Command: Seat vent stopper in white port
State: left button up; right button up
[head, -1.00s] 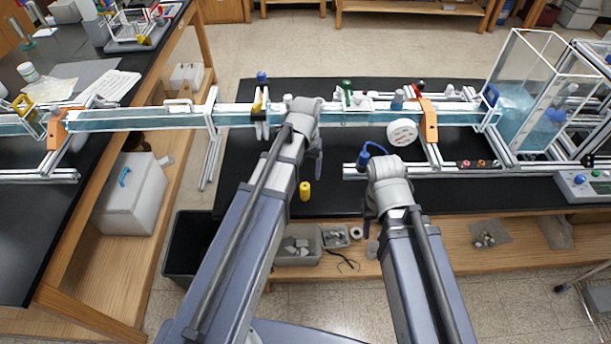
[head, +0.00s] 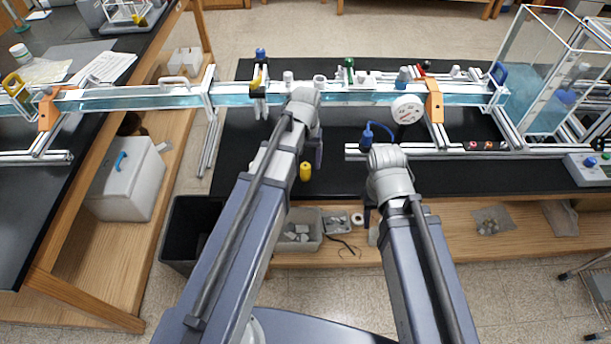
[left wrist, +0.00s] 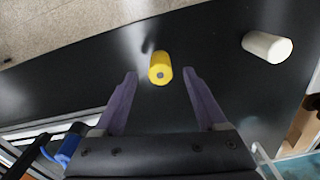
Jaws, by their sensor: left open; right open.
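A yellow cylinder (head: 305,171) lies on the black bench top. In the left wrist view it (left wrist: 160,68) shows ahead of and between the spread fingers, not held. A white cylinder (left wrist: 267,46) lies on the bench to its right there; in the head view my left arm mostly hides it. White port-like fittings (head: 320,81) stand on the water channel; I cannot tell which is the white port. My left gripper (left wrist: 160,80) is open and empty above the bench. My right gripper (head: 368,214) is open near the bench's front edge, its fingers barely visible.
The water channel (head: 360,100) crosses behind my arms, with a white round dial (head: 407,109) and an orange bracket (head: 434,101). A blue part with a cable (head: 368,136) stands by my right wrist.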

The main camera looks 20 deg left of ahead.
aim_at(306, 165)
pick_arm(q)
notch_tip(306, 165, down, 3)
jog(key=shift+f+b, duration=0.1)
jog(key=shift+b, duration=0.9)
pick_arm(e)
notch_tip(306, 165, down, 3)
jog(key=shift+r, duration=0.1)
pick_arm(q)
grip_shut()
